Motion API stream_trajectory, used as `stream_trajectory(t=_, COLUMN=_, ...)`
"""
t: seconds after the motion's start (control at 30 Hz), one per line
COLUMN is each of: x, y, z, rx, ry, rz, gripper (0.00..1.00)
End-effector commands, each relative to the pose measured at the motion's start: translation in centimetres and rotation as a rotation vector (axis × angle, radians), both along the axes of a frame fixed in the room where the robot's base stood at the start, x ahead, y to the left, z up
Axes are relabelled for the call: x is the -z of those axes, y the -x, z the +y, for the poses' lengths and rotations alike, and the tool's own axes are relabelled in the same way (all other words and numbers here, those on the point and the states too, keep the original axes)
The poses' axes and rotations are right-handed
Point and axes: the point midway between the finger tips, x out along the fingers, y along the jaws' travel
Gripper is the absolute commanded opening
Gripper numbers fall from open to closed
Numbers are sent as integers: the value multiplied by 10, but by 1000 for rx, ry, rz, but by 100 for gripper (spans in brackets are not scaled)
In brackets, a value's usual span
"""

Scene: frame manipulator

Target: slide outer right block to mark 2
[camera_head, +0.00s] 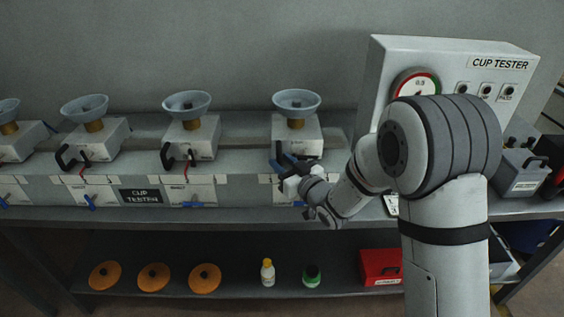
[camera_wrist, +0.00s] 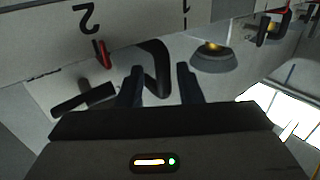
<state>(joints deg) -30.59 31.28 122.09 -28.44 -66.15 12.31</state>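The outer right block (camera_head: 297,135) is a pale box on the rail with a grey cup on top; it also shows in the wrist view with its black handle (camera_wrist: 155,62) and red pointer (camera_wrist: 103,53). The numeral 2 of mark 2 (camera_wrist: 88,17) appears upside down, with the pointer close beside it. I cannot tell if they line up exactly. My gripper (camera_head: 284,163) is at the block's front. In the wrist view my gripper (camera_wrist: 160,78) is open, fingers apart, with the handle showing between and beyond the tips. Contact is unclear.
The rail (camera_head: 240,160) carries several similar blocks, such as the neighbouring block (camera_head: 190,137) to the left. The cup tester box (camera_head: 450,62) stands behind my arm at right. Discs, bottles and a red box (camera_head: 380,267) are on the lower shelf (camera_head: 235,283).

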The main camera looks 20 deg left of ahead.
Motion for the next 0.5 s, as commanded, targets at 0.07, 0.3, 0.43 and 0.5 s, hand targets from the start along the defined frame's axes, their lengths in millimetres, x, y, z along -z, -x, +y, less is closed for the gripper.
stream_trajectory(t=0.07, x=2, y=8, z=-13, rx=2, ry=0, rz=0, gripper=32)
stream_trajectory(t=0.3, x=1, y=29, z=-44, rx=1, ry=-1, rz=-1, gripper=32)
stream_trajectory(t=0.43, x=1, y=34, z=-52, rx=2, ry=0, rz=0, gripper=32)
stream_trajectory(t=0.5, x=1, y=35, z=-54, rx=1, ry=0, rz=0, gripper=32)
